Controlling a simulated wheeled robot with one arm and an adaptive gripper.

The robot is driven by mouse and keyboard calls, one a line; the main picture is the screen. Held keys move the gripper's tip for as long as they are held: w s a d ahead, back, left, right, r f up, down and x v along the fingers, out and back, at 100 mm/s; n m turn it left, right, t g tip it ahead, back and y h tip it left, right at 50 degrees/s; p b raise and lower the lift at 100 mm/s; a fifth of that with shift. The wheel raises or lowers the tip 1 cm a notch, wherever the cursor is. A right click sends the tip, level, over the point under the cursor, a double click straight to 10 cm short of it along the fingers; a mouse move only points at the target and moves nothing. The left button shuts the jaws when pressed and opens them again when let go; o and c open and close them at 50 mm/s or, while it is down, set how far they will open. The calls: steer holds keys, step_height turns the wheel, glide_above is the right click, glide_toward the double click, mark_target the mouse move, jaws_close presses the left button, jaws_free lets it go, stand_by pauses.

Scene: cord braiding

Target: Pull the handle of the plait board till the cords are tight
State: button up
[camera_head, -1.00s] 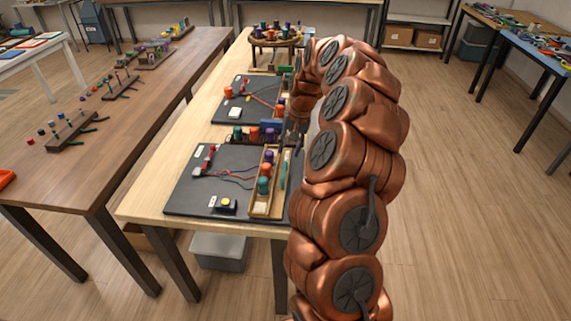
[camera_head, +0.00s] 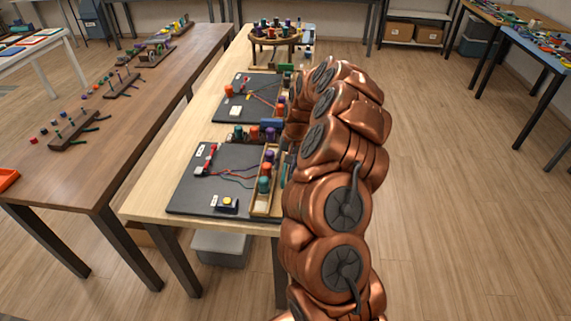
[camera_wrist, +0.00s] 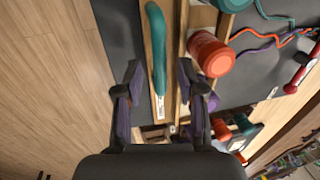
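The teal curved handle (camera_wrist: 157,50) lies along a light wooden strip with a small label in the wrist view. My gripper (camera_wrist: 160,80) is open, its two dark fingers on either side of the strip near the handle's lower end. Nothing is seen held between them. The near dark plait board (camera_head: 188,200) sits on the light table in the head view, with a red clamp (camera_head: 206,160) and thin cords (camera_head: 235,172) on it. The cords look loose and curved; teal and purple ones show in the wrist view (camera_wrist: 275,38). My arm hides most of the gripper in the head view.
A wooden tray of spools (camera_head: 267,208) runs beside the handle; an orange spool (camera_wrist: 210,55) stands close to the right finger. Several more spools (camera_head: 255,133) line the board's back. A second board (camera_head: 240,88) lies farther back. Open floor is to the right.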

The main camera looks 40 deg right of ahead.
steer(key=shift+c, duration=0.3)
jaws_close()
stand_by(0.3)
